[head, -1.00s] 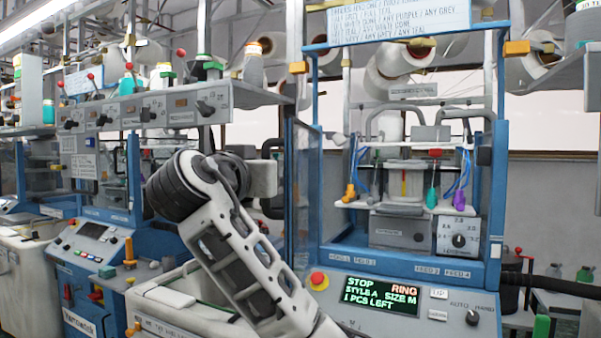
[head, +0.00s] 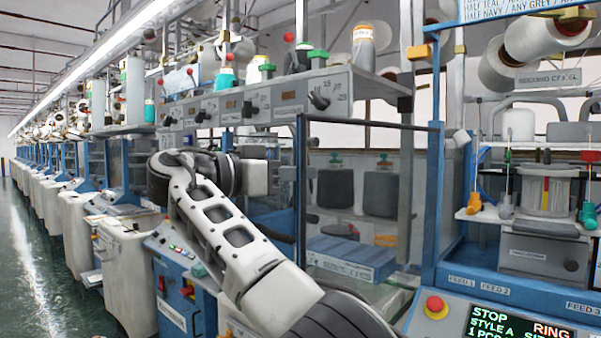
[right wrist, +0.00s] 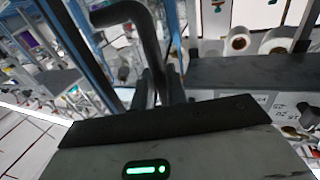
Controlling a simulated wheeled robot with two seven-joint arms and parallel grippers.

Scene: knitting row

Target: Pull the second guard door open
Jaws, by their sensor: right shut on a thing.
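The guard door (head: 345,215) is a clear panel in a thin dark frame. It stands out to the left of the blue machine post at its right side, swung open at an angle. My right gripper (head: 287,173) is at the door's left, free edge, with its fingers pointing right, shut on the dark handle. In the right wrist view the dark bent handle (right wrist: 128,14) runs down to my right gripper (right wrist: 161,88), which is shut on it. The exact grip is partly hidden. My left gripper is not in view.
The knitting machine stands right, with a red stop button (head: 435,306) and a display (head: 505,325) reading STOP. A grey shelf with knobs (head: 262,103) and bottles hangs above my right arm. Floor (head: 35,265) is clear at far left.

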